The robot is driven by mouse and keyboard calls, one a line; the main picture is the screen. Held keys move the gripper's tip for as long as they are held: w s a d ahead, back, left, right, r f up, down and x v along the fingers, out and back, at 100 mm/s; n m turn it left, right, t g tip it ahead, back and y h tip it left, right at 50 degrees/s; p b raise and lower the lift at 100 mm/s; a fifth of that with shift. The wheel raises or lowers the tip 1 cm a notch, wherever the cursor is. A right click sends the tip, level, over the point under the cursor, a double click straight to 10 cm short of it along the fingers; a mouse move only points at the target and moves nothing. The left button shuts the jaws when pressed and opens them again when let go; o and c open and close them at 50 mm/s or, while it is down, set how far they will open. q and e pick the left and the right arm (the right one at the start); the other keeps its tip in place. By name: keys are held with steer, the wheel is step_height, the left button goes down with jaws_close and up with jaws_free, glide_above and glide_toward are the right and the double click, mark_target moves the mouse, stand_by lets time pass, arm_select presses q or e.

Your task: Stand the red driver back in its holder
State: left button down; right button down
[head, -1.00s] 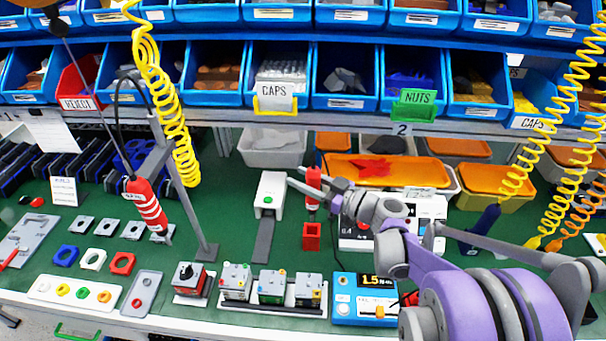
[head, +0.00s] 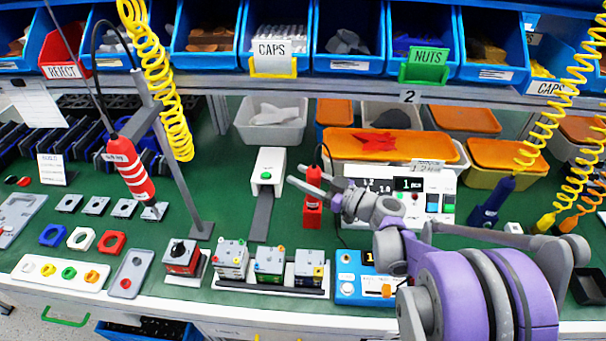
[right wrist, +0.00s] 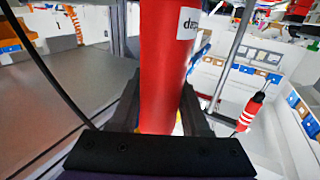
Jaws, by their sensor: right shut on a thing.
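The red driver (head: 313,176) stands upright, a thin dark cord at its top. My right gripper (head: 309,187) is shut on its body. In the right wrist view the driver (right wrist: 166,60) fills the middle, with part of a white label, between my dark fingers (right wrist: 162,118). The holder cannot be made out there. My left gripper is not in view.
A red and white striped tool (head: 130,170) hangs at the left by a metal post (head: 180,165). A white dispenser (head: 268,168) stands left of the holder, a white display box (head: 425,195) right. A blue meter (head: 362,280) and switch boxes (head: 270,263) lie in front.

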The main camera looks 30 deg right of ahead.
steer(key=shift+f, duration=0.45)
stand_by(0.8)
steer(key=shift+c, duration=1.5)
jaws_free()
steer(key=shift+s, duration=0.1)
steer(key=v, duration=1)
steer(key=shift+s+d, duration=0.25)
steer(key=shift+r, duration=0.15)
